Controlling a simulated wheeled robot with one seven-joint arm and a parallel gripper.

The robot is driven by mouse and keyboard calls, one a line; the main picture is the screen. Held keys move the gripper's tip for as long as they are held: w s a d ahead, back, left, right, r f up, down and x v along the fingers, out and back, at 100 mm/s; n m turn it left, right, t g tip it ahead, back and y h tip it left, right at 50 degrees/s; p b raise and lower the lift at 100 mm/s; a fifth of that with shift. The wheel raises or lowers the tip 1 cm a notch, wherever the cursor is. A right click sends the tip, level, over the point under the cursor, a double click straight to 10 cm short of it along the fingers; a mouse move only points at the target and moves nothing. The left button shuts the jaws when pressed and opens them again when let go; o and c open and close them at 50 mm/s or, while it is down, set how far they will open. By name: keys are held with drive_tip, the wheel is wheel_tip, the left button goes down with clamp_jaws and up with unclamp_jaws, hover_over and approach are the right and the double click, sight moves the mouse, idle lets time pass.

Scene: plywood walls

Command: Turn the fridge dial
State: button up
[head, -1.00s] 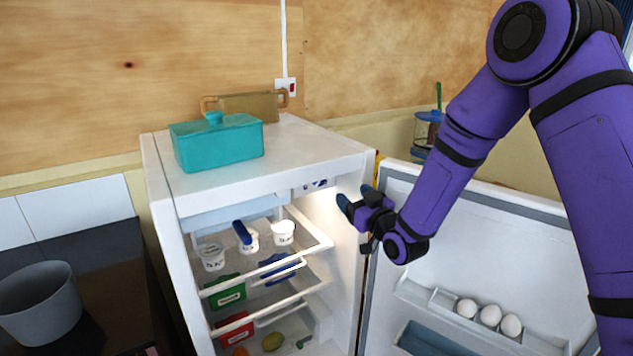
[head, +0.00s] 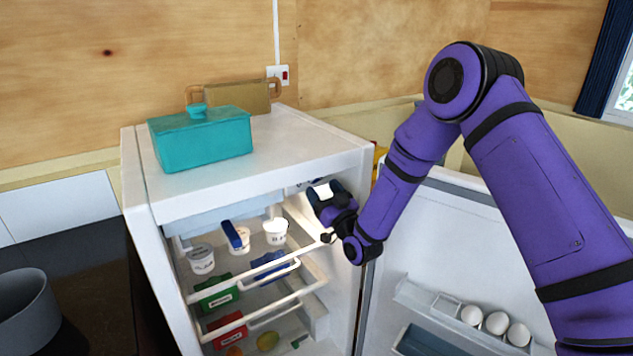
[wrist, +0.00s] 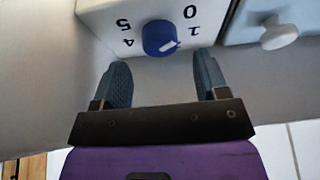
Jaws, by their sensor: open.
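The fridge dial (wrist: 160,37) is a round blue knob with a white mark, on a white panel (wrist: 110,17) with the printed numbers 0, 1, 4 and 5 showing. In the head view my gripper (head: 322,190) is at the upper right inside the open fridge (head: 262,192), below its top edge, and hides the dial. In the wrist view my gripper (wrist: 165,85) is open and empty, its two blue-grey fingers on either side of the space just short of the dial. The fingertips do not appear to touch the dial.
The open fridge door (head: 440,255) stands at right, with eggs (head: 497,322) in its rack. Shelves hold white tubs (head: 201,258) and coloured packs. A teal lidded box (head: 200,140) is on top. A white knob (wrist: 278,35) is beside the dial panel.

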sight(317, 181)
drive_tip(key=shift+x, duration=1.9)
drive_tip(key=shift+c, duration=0.2)
drive_tip(key=c, duration=0.9)
